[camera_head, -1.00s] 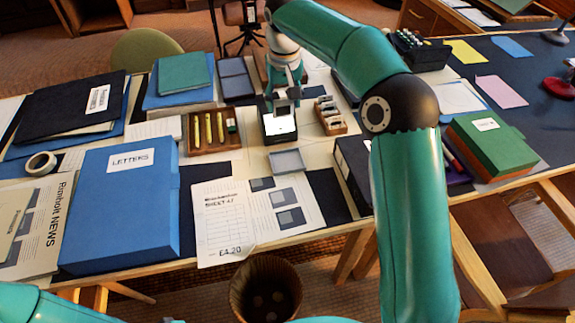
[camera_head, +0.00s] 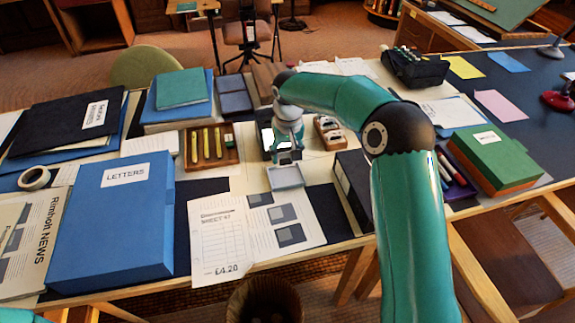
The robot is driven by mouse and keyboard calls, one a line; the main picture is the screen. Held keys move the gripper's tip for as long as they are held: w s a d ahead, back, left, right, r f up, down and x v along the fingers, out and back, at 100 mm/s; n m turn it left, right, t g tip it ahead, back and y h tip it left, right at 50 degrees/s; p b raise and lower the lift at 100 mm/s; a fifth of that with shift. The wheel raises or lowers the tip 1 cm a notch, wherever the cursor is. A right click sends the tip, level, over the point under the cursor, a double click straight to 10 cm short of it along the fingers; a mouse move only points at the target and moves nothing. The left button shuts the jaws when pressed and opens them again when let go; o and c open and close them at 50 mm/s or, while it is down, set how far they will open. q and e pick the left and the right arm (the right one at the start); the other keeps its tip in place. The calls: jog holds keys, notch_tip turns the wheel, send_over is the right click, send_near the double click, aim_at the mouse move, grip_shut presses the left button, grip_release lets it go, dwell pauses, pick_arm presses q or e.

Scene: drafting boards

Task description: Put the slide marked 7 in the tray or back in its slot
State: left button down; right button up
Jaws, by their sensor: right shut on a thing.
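My right gripper (camera_head: 287,156) points down just above the small grey tray (camera_head: 285,178), at the tray's far edge. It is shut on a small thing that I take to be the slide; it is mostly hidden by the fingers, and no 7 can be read. The black light box (camera_head: 265,143) with a bright top stands just behind and left of the gripper, partly covered by it. The wooden slide box (camera_head: 336,144), holding several slides in slots, stands to the right of the gripper. My left gripper is out of view.
A wooden tray with yellow pencils (camera_head: 234,157) lies left of the light box. A printed sheet (camera_head: 222,245) lies in front of the grey tray. A black binder (camera_head: 355,185) stands to the right, a blue LETTERS box (camera_head: 115,225) to the left.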

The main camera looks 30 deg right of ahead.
jog(key=shift+f, duration=2.3)
jog(key=o, duration=0.8)
jog(key=r, duration=0.4)
jog(key=s+r, duration=0.1)
jog(key=r, duration=0.7)
jog(key=shift+s+a, duration=0.2)
